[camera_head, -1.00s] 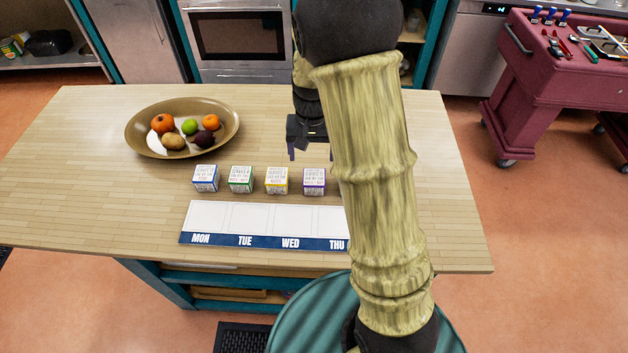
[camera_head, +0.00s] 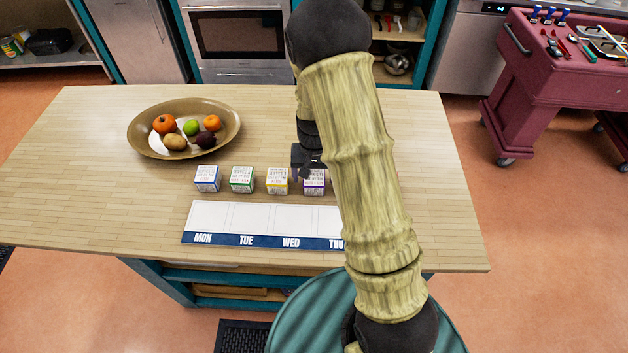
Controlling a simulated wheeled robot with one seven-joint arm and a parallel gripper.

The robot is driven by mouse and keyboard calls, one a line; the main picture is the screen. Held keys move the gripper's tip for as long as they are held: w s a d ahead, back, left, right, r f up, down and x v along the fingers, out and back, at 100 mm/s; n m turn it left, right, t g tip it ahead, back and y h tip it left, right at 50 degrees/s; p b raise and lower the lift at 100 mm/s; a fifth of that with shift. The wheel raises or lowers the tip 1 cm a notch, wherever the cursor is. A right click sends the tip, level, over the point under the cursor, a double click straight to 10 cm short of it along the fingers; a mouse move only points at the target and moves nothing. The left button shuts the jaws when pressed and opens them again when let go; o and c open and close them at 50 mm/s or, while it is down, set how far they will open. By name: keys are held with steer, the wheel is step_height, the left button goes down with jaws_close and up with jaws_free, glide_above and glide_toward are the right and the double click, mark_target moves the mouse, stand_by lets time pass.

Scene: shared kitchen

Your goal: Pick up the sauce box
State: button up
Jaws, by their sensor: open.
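Several small labelled boxes stand in a row on the wooden table: a blue-edged box (camera_head: 207,179), a green-edged box (camera_head: 242,179), a yellow-edged box (camera_head: 277,181) and a purple-edged box (camera_head: 314,185). Their print is too small to read, so I cannot tell which is the sauce box.
A day mat (camera_head: 262,240) marked MON, TUE, WED and THU lies in front of the boxes; my arm covers its right end. A bowl (camera_head: 141,145) of fruit stands at the back left. The table's left side (camera_head: 70,190) is clear.

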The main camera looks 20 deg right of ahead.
mark_target(314, 177)
steer(key=shift+f, duration=1.25)
steer(key=c, duration=1.1)
steer(key=shift+c, duration=0.2)
steer(key=shift+r, duration=0.15)
step_height(314, 177, up, 10)
steer(key=shift+f+b, duration=0.1)
steer(key=shift+b, duration=0.55)
